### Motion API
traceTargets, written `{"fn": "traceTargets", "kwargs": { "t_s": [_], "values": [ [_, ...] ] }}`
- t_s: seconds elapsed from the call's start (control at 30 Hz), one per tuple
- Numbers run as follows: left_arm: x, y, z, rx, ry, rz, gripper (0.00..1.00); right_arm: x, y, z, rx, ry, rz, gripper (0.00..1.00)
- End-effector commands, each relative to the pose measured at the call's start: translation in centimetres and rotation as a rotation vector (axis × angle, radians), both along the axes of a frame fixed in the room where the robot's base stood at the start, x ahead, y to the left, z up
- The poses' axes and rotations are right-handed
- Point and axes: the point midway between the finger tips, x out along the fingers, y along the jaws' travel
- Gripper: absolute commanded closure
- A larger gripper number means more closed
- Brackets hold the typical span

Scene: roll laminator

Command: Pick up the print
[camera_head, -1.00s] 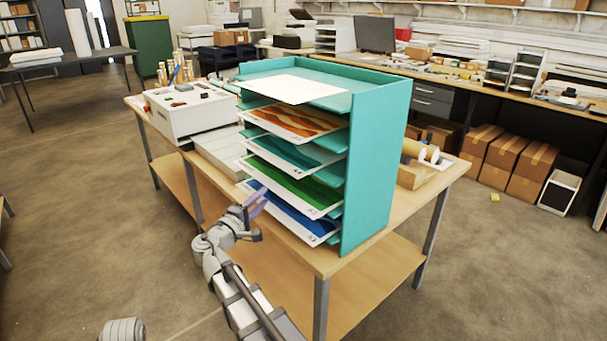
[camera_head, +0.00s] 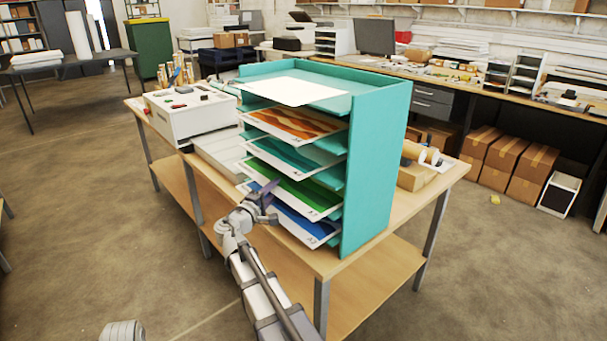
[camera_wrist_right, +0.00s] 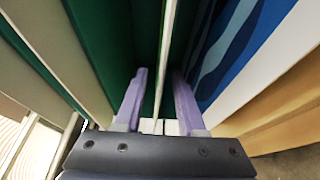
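A teal rack (camera_head: 376,165) stands on the wooden table, with prints jutting out of its shelves: orange (camera_head: 295,122), teal-blue (camera_head: 288,154), green (camera_head: 305,190) and blue (camera_head: 308,226). A blank white sheet (camera_head: 293,90) lies on top. My right gripper (camera_head: 268,201) is at the left front edge of the green print. In the right wrist view its purple fingers (camera_wrist_right: 160,75) are apart, one on each side of a thin sheet seen edge-on, with visible gaps. That sheet seems to be the green print. The blue print (camera_wrist_right: 232,50) shows beside it. My left gripper is not in view.
A white machine (camera_head: 190,112) stands left of the rack on the table (camera_head: 455,172). Rolls and a brown box (camera_head: 412,176) lie right of the rack. Other shelves are close above and below the gripper. The floor in front is clear.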

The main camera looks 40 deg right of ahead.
Motion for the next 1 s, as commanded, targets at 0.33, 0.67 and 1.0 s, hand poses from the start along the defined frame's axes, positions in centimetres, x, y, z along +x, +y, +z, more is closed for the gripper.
{"fn": "traceTargets", "kwargs": {
  "t_s": [0.33, 0.67, 1.0],
  "values": [
    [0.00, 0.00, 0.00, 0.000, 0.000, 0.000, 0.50, 0.02, -0.09, 0.00, 0.000, 0.000, 0.001, 0.77],
    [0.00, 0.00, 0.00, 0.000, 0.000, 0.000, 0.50, 0.02, -0.07, 0.00, 0.000, 0.000, 0.001, 1.00],
    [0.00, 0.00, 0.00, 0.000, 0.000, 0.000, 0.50, 0.02, -0.06, -0.02, 0.001, 0.000, 0.001, 1.00]
  ]
}}
